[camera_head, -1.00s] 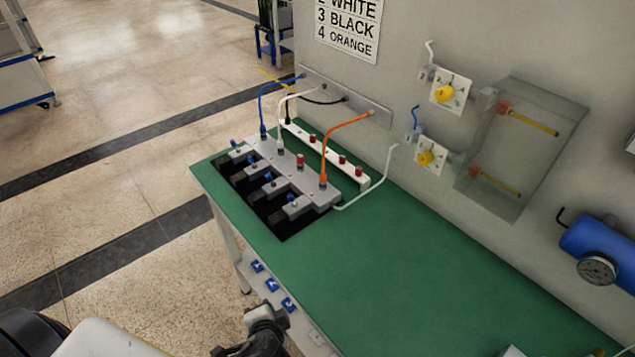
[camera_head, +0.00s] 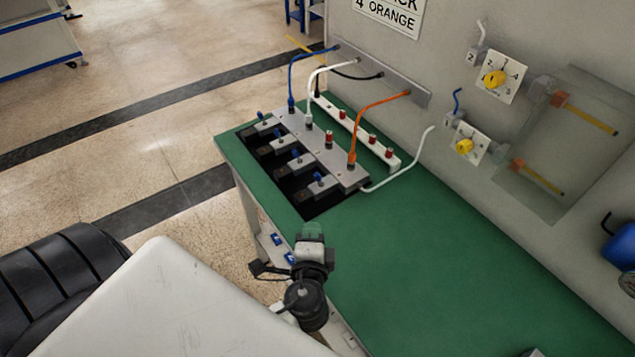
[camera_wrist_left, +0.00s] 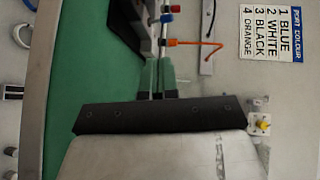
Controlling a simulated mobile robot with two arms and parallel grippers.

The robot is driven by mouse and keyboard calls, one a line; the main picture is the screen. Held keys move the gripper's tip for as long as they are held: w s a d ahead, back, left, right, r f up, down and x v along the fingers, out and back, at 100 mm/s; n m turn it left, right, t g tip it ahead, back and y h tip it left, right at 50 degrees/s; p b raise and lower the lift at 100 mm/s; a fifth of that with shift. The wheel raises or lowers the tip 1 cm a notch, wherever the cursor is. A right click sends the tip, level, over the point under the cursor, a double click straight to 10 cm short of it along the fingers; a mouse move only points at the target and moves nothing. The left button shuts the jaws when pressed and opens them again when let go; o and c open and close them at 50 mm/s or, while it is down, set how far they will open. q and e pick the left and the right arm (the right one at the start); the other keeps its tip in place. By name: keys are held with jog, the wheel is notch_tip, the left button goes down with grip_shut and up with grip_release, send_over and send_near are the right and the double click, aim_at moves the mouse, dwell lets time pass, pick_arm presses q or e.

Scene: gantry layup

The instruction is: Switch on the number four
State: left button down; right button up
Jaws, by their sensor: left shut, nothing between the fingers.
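A grey manifold (camera_head: 322,150) with several blue-tipped levers stands on the green bench top (camera_head: 440,265). The orange cable (camera_head: 380,104) plugs into its near end, beside the nearest blue lever (camera_head: 318,178). The wall sign reads "4 ORANGE" in the head view (camera_head: 387,22), and the left wrist view shows its full list (camera_wrist_left: 270,33). My left gripper (camera_head: 311,231) is shut and empty over the bench's front edge, nearer than the manifold and apart from it. In the left wrist view its fingers (camera_wrist_left: 159,76) point toward the manifold. My right gripper is out of view.
Blue switches (camera_head: 277,240) sit on the bench's front side, partly hidden by my left gripper. Yellow dials (camera_head: 495,78) and a clear box (camera_head: 572,140) are on the wall. A white strip with red sockets (camera_head: 350,128) lies behind the manifold. The bench's right part is mostly clear.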

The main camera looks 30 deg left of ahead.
aim_at(317, 178)
pick_arm(q)
jog(key=shift+w, duration=0.15)
jog(key=shift+d+r, duration=0.1)
jog(key=p+x, duration=0.1)
jog(key=x, duration=0.3)
jog(key=r+p+x, duration=0.1)
jog(key=p+x, duration=0.1)
jog(key=x, duration=0.3)
jog(key=p+x, duration=0.2)
jog(key=x, duration=0.2)
jog(key=shift+w+a+r, duration=0.15)
jog(key=shift+w+a, duration=0.1)
jog(key=shift+w, duration=0.15)
jog(key=shift+w, duration=0.1)
